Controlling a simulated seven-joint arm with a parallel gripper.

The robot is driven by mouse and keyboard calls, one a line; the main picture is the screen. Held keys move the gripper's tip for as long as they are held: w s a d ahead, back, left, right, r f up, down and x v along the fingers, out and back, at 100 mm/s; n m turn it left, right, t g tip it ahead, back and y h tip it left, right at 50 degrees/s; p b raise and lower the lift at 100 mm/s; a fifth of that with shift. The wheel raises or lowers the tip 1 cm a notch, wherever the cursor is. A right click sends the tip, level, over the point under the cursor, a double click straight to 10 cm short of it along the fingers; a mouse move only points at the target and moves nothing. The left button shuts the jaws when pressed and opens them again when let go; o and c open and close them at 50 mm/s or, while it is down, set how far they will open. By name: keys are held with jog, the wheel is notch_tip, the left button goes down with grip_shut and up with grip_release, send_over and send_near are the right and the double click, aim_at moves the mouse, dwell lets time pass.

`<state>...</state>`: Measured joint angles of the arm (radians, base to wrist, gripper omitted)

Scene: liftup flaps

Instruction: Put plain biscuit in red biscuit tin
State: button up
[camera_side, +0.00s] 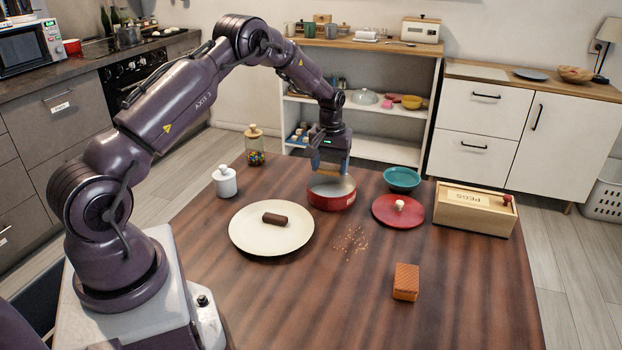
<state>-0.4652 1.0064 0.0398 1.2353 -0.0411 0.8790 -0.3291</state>
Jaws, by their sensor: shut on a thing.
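The red biscuit tin (332,202) stands open on the wooden table, with a pale inside. My gripper (331,168) points down right over the tin's mouth, its fingertips at about the rim. It is shut on a small tan thing, which seems to be the plain biscuit (334,171). The fingers hide much of the biscuit, and I cannot tell whether it touches the tin's floor. A red lid (384,212) with a pale knob lies on the table to the right of the tin.
A cream plate (250,238) with a dark brown biscuit (275,219) lies to the left. Crumbs (350,240), an orange waffle-like block (406,282), a teal bowl (402,179), a wooden pegs box (472,213), a white jar (225,183) and a glass jar (255,148) surround the tin.

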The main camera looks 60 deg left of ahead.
jog(key=shift+w+a+r, duration=0.1)
jog(key=shift+w+r, duration=0.1)
jog(key=shift+r, duration=0.2)
jog(key=shift+f, duration=2.6)
jog(key=o, duration=1)
jog(key=shift+r, duration=0.15)
jog(key=shift+r, duration=3.9)
